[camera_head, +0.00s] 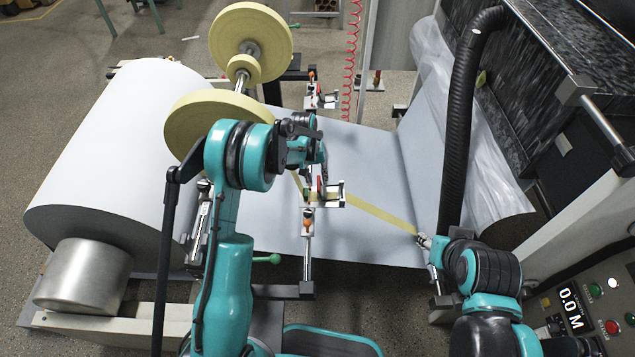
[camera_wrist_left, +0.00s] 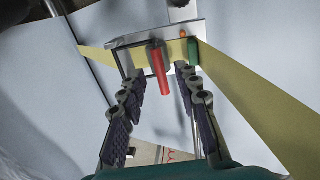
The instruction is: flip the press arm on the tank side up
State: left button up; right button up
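A metal press bracket (camera_head: 333,202) sits on the paper sheet near the middle of the head view, with a band of yellow tape (camera_head: 382,215) running through it. In the left wrist view the bracket (camera_wrist_left: 122,53) carries a press arm with a red handle (camera_wrist_left: 157,72), which points toward my gripper. My left gripper (camera_head: 322,180) is just above the bracket. In the wrist view its fingers (camera_wrist_left: 158,88) are apart, with the red handle between them and no clear grip on it.
A second bracket (camera_head: 322,100) stands farther back. Yellow tape rolls (camera_head: 252,35) and a big white paper roll (camera_head: 110,160) are at the left. A black hose (camera_head: 462,120) rises at the right, beside the dark tank (camera_head: 525,80). A control panel (camera_head: 605,300) is at the lower right.

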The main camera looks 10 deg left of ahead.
pick_arm(q)
jog(key=shift+d+f, duration=0.15)
jog(key=shift+f, duration=0.6)
grip_shut()
jog(key=shift+r, duration=0.1)
